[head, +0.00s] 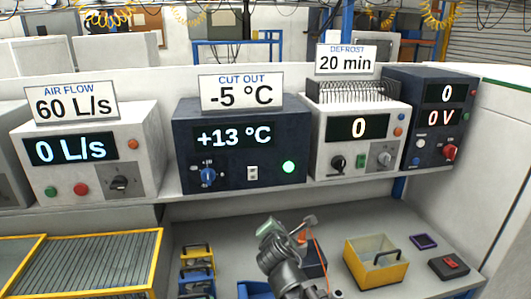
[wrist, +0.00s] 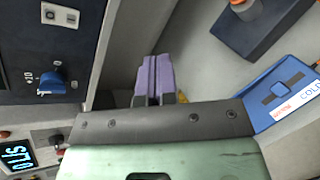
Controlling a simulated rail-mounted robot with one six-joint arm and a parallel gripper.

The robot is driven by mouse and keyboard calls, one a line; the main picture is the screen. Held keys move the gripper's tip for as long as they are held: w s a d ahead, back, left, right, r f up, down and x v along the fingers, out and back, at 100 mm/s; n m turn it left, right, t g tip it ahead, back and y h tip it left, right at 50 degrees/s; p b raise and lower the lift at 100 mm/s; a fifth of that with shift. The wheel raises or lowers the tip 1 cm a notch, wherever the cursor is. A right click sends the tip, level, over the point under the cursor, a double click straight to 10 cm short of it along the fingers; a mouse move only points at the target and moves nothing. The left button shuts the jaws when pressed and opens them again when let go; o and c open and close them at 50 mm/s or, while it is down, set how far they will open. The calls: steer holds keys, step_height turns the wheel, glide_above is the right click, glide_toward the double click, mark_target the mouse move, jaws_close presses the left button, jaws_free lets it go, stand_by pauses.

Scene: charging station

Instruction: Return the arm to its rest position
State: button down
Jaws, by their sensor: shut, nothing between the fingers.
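My arm (head: 285,262) rises from the bottom centre of the head view, over the lower bench and below the shelf of instruments. Its pale green hand part (head: 270,228) shows there, but the fingertips cannot be made out. In the wrist view my gripper (wrist: 153,62) has its two purple fingers together, with nothing between them. The fingers are apart from the dark blue cut-out unit (head: 242,177), whose blue knob (wrist: 52,82) shows at the left of the wrist view. That unit reads +13 °C under a -5 °C sign, and its round button glows green.
The air flow unit (head: 85,155) reads 0 L/s, the defrost unit (head: 358,128) 0, and the supply (head: 440,120) 0 V. A yellow-edged rack (head: 115,262) and a yellow bin (head: 376,262) flank the arm. A blue item labelled COLD (wrist: 280,92) lies right in the wrist view.

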steer(key=s+d+f+m+g, duration=0.5)
steer(key=s+d+m+g, duration=0.2)
steer(key=m, duration=0.6)
steer(key=s+d+f+m+g, duration=0.6)
steer(key=s+d+m, duration=0.1)
steer(key=m, duration=0.6)
steer(key=shift+s+d+g+y, duration=0.2)
steer(key=shift+s+g+y, duration=0.15)
steer(key=shift+g+y, duration=0.05)
